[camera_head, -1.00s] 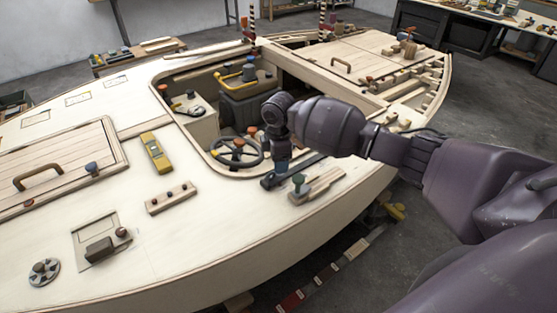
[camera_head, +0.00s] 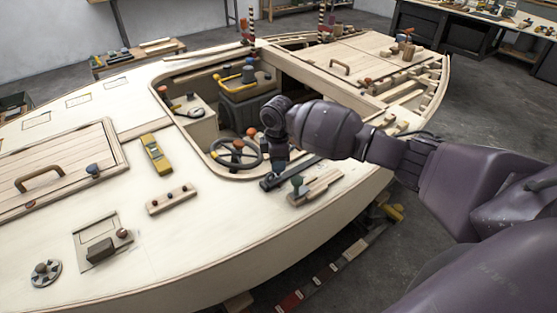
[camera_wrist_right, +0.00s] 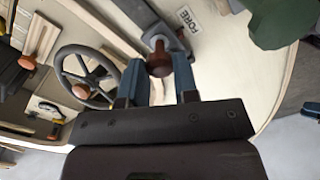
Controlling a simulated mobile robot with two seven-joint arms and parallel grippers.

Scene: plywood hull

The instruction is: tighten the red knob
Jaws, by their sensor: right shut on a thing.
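The red knob (camera_wrist_right: 160,62) shows brownish red in the right wrist view, on a grey mount on the pale deck. My right gripper (camera_wrist_right: 159,68) has its two blue fingers on either side of the knob and is shut on it. In the head view my right gripper (camera_head: 276,168) points down at the dark mount (camera_head: 268,184) beside the cockpit edge, and it hides the knob there. My left gripper is in neither view.
The steering wheel (camera_head: 239,163) stands just left of my right gripper. A "FORE" label (camera_wrist_right: 188,17) lies beside the mount.

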